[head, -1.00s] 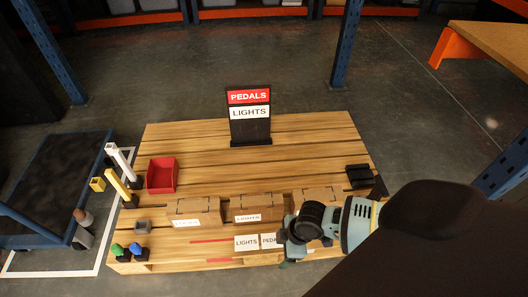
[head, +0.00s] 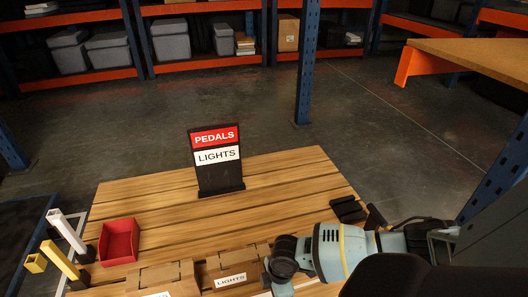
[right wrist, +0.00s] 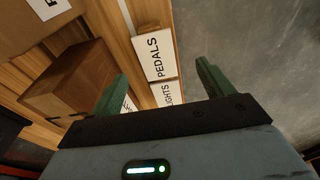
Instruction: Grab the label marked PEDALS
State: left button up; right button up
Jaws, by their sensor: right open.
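The white PEDALS label (right wrist: 153,54) lies at the pallet's edge in the right wrist view, beside a white LIGHTS label (right wrist: 166,94). My right gripper (right wrist: 161,70) is open and empty, its two green fingers on either side of these labels in the picture. Its exact height above them is unclear. In the head view my right wrist shows at the lower right, but its fingers and the loose PEDALS label are below the frame. A black stand (head: 220,178) holds a red PEDALS sign (head: 214,136) above a white LIGHTS sign (head: 217,155). My left gripper is not in view.
The wooden pallet (head: 285,180) carries cardboard boxes (head: 166,278) along its near side, one with a LIGHTS label (head: 230,281). A red bin (head: 119,241) sits at left and a black holder (head: 348,209) at right. The pallet's middle is clear.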

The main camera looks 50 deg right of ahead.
jog(key=shift+f, duration=0.25)
jog(key=f+b, duration=0.1)
jog(key=w+f+b, duration=0.1)
jog(key=f, duration=0.1)
jog(key=a+f+b, duration=0.1)
jog(key=f, duration=0.1)
jog(key=shift+w, duration=0.2)
jog(key=c, duration=1.1)
